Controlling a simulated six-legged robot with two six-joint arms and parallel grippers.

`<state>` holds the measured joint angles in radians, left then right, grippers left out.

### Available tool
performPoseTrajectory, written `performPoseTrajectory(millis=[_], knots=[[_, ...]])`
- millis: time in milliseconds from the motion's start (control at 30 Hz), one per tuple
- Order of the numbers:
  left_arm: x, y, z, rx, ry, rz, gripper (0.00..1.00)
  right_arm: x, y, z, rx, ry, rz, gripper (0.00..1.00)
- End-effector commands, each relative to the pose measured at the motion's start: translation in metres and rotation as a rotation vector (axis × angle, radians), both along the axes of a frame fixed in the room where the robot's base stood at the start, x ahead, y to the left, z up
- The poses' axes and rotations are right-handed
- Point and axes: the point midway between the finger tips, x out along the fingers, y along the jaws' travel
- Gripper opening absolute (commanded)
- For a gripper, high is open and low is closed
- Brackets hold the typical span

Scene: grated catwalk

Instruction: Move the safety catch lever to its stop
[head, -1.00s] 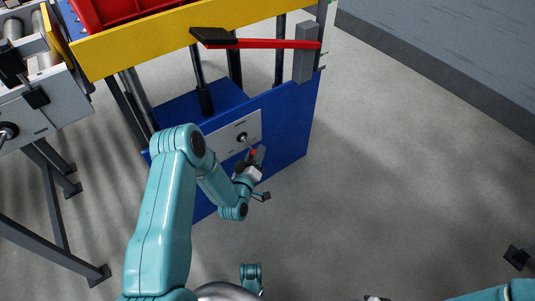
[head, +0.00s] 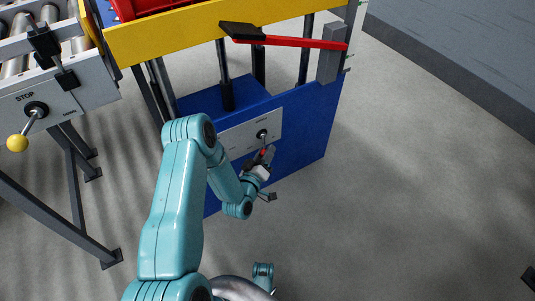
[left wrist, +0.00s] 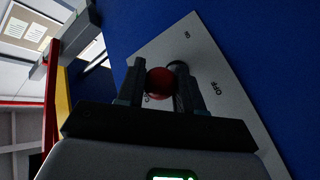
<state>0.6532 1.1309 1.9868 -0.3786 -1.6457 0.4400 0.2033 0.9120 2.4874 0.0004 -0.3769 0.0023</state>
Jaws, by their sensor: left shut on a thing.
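A short lever with a red ball knob (left wrist: 159,83) stands out from a pale panel (head: 235,139) on the blue machine front. My left gripper (head: 265,158) is shut on this knob, with one finger on each side in the left wrist view. The lever's pivot (head: 262,134) is just above the gripper in the head view. The panel has an OFF label (left wrist: 215,88) in the left wrist view; another label is too small to read. A red bar (head: 300,43) with a dark pad at its left end runs from a grey block (head: 328,66). My right gripper is not in view.
A yellow beam (head: 170,33) crosses above the panel. At the left, a roller conveyor (head: 22,50) has a STOP panel and a yellow-knobbed lever (head: 17,143). Open grey floor (head: 400,190) lies to the right.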

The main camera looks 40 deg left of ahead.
Motion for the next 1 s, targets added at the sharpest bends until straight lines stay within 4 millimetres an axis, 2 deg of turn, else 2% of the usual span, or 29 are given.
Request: performPoseTrajectory(millis=[33, 367, 400, 467, 1000], knots=[[0.0006, 0.0049, 0.0038, 0.007, -0.011, 0.01, 0.06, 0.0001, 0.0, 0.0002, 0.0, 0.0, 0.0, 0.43], [0.001, 0.0039, 0.0038, 0.007, -0.011, 0.008, 0.05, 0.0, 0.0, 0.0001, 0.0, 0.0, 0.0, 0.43], [0.001, 0.0039, 0.0038, 0.007, -0.011, 0.008, 0.42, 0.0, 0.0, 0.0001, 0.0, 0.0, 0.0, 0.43], [0.001, 0.0033, 0.0034, 0.006, -0.01, 0.007, 0.59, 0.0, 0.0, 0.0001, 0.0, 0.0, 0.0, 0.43], [0.0022, 0.0007, 0.0004, 0.001, -0.004, -0.001, 0.59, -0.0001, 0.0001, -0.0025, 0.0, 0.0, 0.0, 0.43]])
